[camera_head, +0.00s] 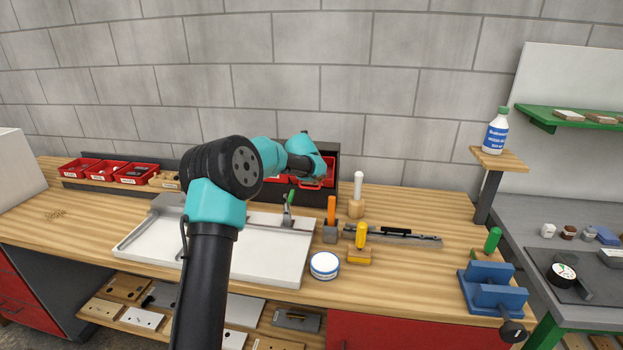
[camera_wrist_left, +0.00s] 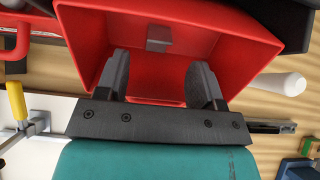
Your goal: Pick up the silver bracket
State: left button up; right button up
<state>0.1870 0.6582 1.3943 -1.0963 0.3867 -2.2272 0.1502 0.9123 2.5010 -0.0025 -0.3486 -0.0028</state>
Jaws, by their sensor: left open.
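A small silver-grey bracket (camera_wrist_left: 158,38) lies inside a red bin (camera_wrist_left: 235,40) in the left wrist view, near the bin's far inner part. My left gripper (camera_wrist_left: 160,72) is open, with its two dark fingers reaching into the bin's mouth. The bracket is ahead of the gap between the fingers, and the fingers are apart from it. In the head view the left arm reaches to the red bin (camera_head: 330,171) at the back of the bench. The bracket is hidden there. My right gripper is not in view.
A white tray (camera_head: 135,246) lies on the bench below the arm. Tools with orange, yellow and white handles (camera_head: 358,186) stand right of it, by a round white tin (camera_head: 324,265). A blue vise (camera_head: 490,287) sits at the right. Red bins (camera_head: 137,173) stand back left.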

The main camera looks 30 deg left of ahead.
pick_arm(q)
jog(key=shift+x, duration=2.05)
jog(key=shift+w+r, duration=0.1)
jog(key=shift+c, duration=0.3)
jog(key=c, duration=0.9)
